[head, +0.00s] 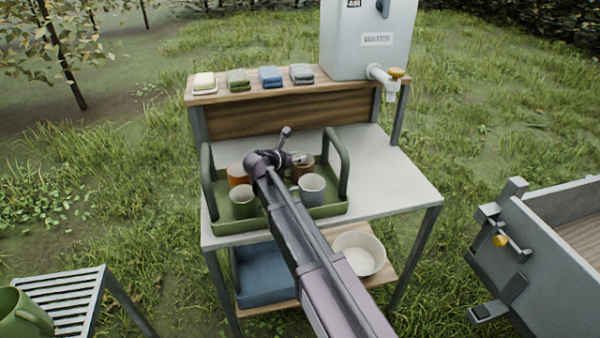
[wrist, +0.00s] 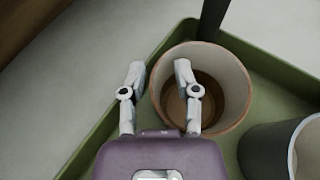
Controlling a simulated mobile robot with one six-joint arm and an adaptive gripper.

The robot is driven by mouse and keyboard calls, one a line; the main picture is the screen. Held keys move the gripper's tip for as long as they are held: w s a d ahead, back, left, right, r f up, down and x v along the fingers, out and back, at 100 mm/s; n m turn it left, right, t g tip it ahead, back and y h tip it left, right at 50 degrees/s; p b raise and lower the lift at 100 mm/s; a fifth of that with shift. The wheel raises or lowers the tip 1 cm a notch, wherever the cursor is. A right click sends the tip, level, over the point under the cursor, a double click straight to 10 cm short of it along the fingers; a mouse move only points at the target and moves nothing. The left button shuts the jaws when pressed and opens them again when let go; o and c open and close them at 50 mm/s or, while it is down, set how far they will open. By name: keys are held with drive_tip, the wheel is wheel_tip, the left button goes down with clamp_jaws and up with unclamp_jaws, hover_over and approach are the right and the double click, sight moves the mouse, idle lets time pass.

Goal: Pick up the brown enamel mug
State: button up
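The brown mug (head: 306,171) stands upright at the back right of the green tray (head: 335,208), partly hidden by my gripper (head: 301,159). My gripper (wrist: 156,72) is open and empty. Its right finger overlaps the mug's left rim and opening, and its left finger is outside the mug, over the tray. I cannot tell whether the right finger is inside the mug or above it.
A grey mug (head: 312,190) stands close in front of the brown one. An orange mug (head: 236,174) and a green mug (head: 243,203) are at the tray's left. A dark tray handle (head: 341,165) rises just right of the brown mug. The white tabletop (head: 395,190) right of the tray is clear.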

clamp_jaws()
drive_tip(key=shift+r, duration=0.2)
wheel_tip(320, 180, up, 10)
drive_tip(key=p, duration=1)
drive_tip(key=shift+f, duration=0.2)
idle(0.4)
